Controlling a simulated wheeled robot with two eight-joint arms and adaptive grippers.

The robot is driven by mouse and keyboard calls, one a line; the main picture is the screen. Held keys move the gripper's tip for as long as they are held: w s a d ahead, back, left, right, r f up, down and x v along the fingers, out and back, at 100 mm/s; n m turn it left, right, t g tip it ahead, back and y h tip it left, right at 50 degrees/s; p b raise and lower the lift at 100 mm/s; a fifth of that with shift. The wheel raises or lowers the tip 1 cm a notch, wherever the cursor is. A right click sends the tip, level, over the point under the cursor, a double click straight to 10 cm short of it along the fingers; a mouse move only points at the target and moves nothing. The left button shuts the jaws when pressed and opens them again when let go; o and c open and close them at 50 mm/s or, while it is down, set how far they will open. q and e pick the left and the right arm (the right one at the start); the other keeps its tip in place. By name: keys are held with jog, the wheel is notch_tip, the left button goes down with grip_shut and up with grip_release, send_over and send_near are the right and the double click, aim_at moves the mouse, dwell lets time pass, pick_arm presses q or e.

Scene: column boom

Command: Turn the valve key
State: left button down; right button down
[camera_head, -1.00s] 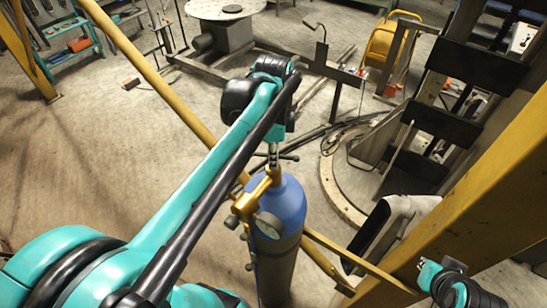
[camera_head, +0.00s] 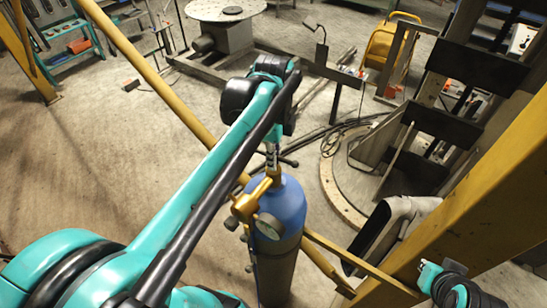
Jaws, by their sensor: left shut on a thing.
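A gas cylinder with a blue top (camera_head: 283,205) and a dark grey lower body stands upright near the middle. A brass valve with a regulator (camera_head: 244,208) and a round gauge (camera_head: 270,226) sits on its top. My left gripper (camera_head: 271,166) points down at the valve and is shut on the valve key. The thin dark bar of the key (camera_head: 289,162) sticks out to the right of the gripper. The arm and wrist hide most of the key.
A yellow beam (camera_head: 470,190) fills the lower right, and a thin yellow rail (camera_head: 150,75) runs diagonally behind my left arm. A round-topped metal stand (camera_head: 226,10) and a yellow cart (camera_head: 392,44) stand at the back. The floor at left is clear.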

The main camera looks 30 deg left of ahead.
pick_arm(q)
jog(key=shift+m, duration=0.5)
dwell(2.1)
jog(key=c, duration=1.6)
grip_release()
jog(key=shift+o, duration=0.2)
notch_tip(320, 180, up, 12)
jog(key=shift+o, duration=0.3)
